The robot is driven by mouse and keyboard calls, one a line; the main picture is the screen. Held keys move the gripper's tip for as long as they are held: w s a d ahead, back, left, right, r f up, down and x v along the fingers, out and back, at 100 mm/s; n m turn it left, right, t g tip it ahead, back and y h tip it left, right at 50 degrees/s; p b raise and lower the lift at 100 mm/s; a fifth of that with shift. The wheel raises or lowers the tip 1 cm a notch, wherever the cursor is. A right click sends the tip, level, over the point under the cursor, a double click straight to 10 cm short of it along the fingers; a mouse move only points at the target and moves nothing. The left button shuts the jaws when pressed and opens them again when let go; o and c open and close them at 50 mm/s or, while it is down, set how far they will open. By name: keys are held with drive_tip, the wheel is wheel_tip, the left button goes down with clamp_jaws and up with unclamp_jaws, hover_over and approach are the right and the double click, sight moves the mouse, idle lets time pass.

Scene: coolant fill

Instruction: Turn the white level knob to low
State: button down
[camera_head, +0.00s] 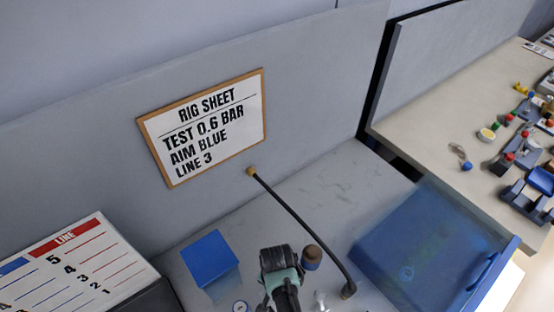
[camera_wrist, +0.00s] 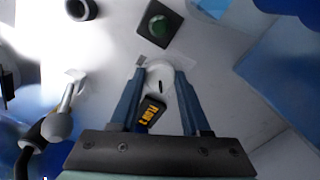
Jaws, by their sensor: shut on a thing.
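The white level knob (camera_wrist: 160,76) shows in the wrist view between the two blue fingers of my gripper (camera_wrist: 160,80). The fingers are shut on it, one on each side. A short dark mark shows on the knob's face. A small black label (camera_wrist: 151,112) with yellow letters lies just below the knob, between the fingers; its text is too blurred to read surely. In the head view my arm's end (camera_head: 281,268) is over the bench at the bottom middle, and the knob is hidden there.
A green button (camera_wrist: 157,24) on a dark square is beyond the knob. A ball-ended lever (camera_wrist: 60,124) stands to the left. In the head view, a blue block (camera_head: 210,256), a bent black tube (camera_head: 300,222) and a clear blue bin (camera_head: 425,250) surround my arm. A rig sheet (camera_head: 204,128) hangs behind.

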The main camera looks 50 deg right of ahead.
drive_tip(key=n, duration=0.4)
drive_tip(key=shift+n, duration=0.4)
drive_tip(key=n, duration=0.4)
drive_tip(key=shift+n+p, duration=0.3)
drive_tip(key=shift+p, duration=0.1)
drive_tip(key=shift+c, duration=1.9)
unclamp_jaws()
wheel_tip(320, 180, up, 13)
drive_tip(key=b, duration=0.1)
